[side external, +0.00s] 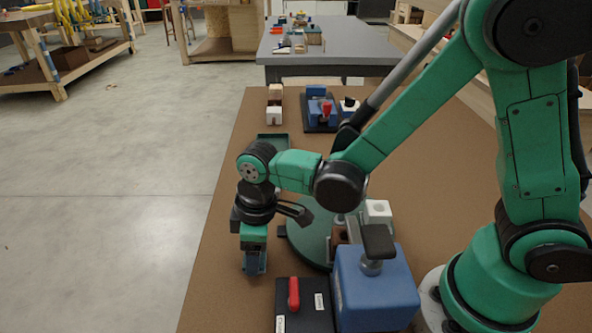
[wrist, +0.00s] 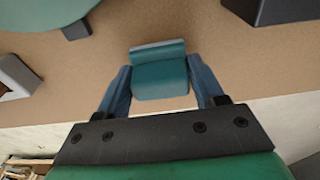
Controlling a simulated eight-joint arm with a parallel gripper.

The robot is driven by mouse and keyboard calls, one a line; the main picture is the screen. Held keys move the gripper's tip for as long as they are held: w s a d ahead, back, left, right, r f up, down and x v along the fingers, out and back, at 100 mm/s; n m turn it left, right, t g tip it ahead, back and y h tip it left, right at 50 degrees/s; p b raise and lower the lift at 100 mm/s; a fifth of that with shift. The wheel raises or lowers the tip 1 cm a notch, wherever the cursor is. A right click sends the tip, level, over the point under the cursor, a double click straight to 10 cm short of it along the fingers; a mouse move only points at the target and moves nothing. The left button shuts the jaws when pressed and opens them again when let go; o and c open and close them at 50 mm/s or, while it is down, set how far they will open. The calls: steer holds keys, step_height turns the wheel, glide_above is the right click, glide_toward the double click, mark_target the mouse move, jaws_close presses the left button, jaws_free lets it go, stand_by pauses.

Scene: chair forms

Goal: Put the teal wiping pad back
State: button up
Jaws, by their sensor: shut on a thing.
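The teal wiping pad (wrist: 160,82) sits between the two blue fingers of my gripper (wrist: 160,75) in the wrist view, with a paler grey-blue strip along its far edge. My gripper (side external: 254,262) is shut on it and points down near the left edge of the brown bench in the side view. There the pad is mostly hidden by the fingers, and I cannot tell whether it touches the bench. A shallow teal tray (side external: 272,136) lies farther back, partly hidden behind my arm.
A green round disc (side external: 308,240) lies right of my gripper, with a white block (side external: 377,209) beyond. A blue box (side external: 375,287) and a black panel with a red handle (side external: 294,293) stand in front. A blue vise (side external: 318,110) and pale blocks (side external: 274,115) are at the back.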

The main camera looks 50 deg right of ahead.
mark_target(265, 255)
steer(key=shift+f, duration=0.3)
steer(key=shift+f, duration=0.1)
steer(key=o, duration=1.4)
steer(key=shift+c, duration=0.2)
step_height(265, 255, up, 12)
steer(key=s+d, duration=0.1)
steer(key=d, duration=0.1)
steer(key=s+d+r+m+t+h, duration=0.1)
steer(key=s+d+m+t, duration=0.1)
steer(key=d+m+t, duration=0.4)
steer(key=d+m, duration=0.3)
steer(key=d, duration=0.1)
steer(key=shift+d, duration=0.4)
steer(key=shift+s, duration=0.1)
